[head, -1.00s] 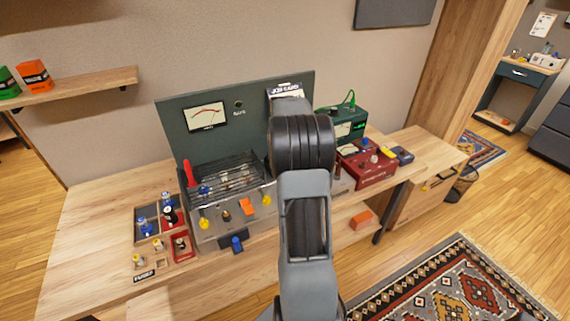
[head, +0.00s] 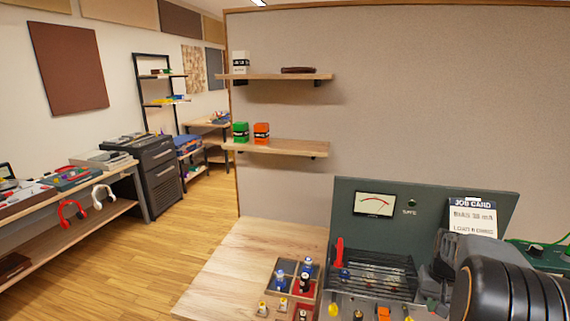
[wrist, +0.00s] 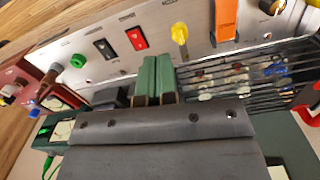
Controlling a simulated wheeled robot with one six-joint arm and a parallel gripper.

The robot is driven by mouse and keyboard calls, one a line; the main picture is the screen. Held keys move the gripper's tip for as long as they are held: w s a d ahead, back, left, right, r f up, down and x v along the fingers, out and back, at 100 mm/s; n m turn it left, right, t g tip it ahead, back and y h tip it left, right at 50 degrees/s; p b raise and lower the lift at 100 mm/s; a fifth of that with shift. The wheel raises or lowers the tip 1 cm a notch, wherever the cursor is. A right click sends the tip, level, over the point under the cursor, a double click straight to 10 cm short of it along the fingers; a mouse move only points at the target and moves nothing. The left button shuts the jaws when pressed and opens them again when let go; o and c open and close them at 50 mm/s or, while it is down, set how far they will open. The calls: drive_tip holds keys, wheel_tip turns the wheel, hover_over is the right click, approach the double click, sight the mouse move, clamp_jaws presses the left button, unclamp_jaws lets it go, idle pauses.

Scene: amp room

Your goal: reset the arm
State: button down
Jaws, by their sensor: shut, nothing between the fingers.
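My gripper (wrist: 158,80) shows in the wrist view as two green fingers side by side, shut with nothing between them. The fingers are over the amp's metal control panel (wrist: 120,65), between a red rocker switch (wrist: 136,39) and a yellow knob (wrist: 180,35). I cannot tell whether they touch it. In the head view my arm is at the lower right, in front of the dark green amp panel (head: 340,225) with its meter (head: 375,204). The fingertips are not clear there.
A black wire cage (wrist: 240,75) is close beside the fingers. The bench (head: 255,250) holds a parts tray (head: 284,268) left of the amp. A job card (head: 472,217) is on the panel. Shelves (head: 275,147) hang on the wall. The wooden floor at left (head: 205,200) is clear.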

drive_tip(key=s+a+r+n+t, duration=0.1)
drive_tip(key=s+a+r, duration=0.1)
drive_tip(key=a, duration=0.6)
drive_tip(key=s+a+r+n+t, duration=0.1)
drive_tip(key=s+a+r+n, duration=0.1)
drive_tip(key=s+a, duration=0.3)
drive_tip(key=s+a+r+n+t, duration=0.2)
drive_tip(key=s+a, duration=0.1)
drive_tip(key=a, duration=0.8)
drive_tip(key=shift+s+r, duration=0.3)
drive_tip(key=shift+r, duration=0.05)
